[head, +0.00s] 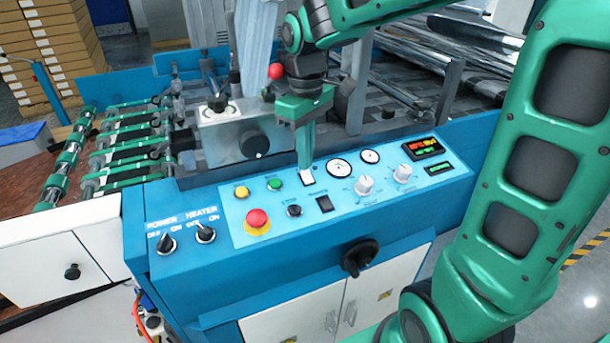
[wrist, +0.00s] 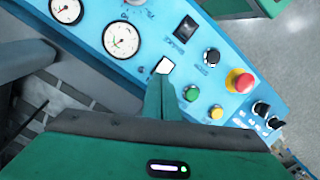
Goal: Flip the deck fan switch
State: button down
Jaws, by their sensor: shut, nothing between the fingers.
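My gripper (head: 305,164) is shut and empty, pointing down at the far edge of the light-blue control panel (head: 225,205). Its tips are right at a small white-faced switch (head: 308,179), which also shows just beyond the fingers in the wrist view (wrist: 164,66). I cannot tell whether they touch it. A black rocker switch (head: 325,204) sits nearer the front of the panel, apart from the gripper; the wrist view shows it too (wrist: 185,29). The small labels are too blurred to tell which switch is the deck fan's.
Near the gripper are a green button (head: 275,184), a yellow button (head: 241,192), a black button (head: 294,211) and a red emergency stop (head: 257,218). Gauges (head: 340,168) and white knobs (head: 365,185) lie to the right. A metal block with a black knob (head: 254,144) stands close left.

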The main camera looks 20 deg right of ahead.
jog(key=shift+f, duration=0.75)
dwell(0.8)
notch_tip(320, 180, up, 7)
dwell(1.0)
jog(key=s+d+f+m, duration=0.3)
jog(key=s+d+m, duration=0.1)
jog(key=s, duration=0.3)
jog(key=s+d+f+m, duration=0.3)
jog(key=s+d+m, duration=0.1)
jog(key=s+d, duration=0.3)
jog(key=s+d+f+m, duration=0.3)
jog(key=s+d, duration=0.3)
jog(key=s, duration=0.3)
jog(key=shift+s+f+m, duration=0.2)
jog(key=shift+f+m, duration=0.15)
jog(key=shift+m, duration=0.35)
jog(key=shift+d, duration=0.1)
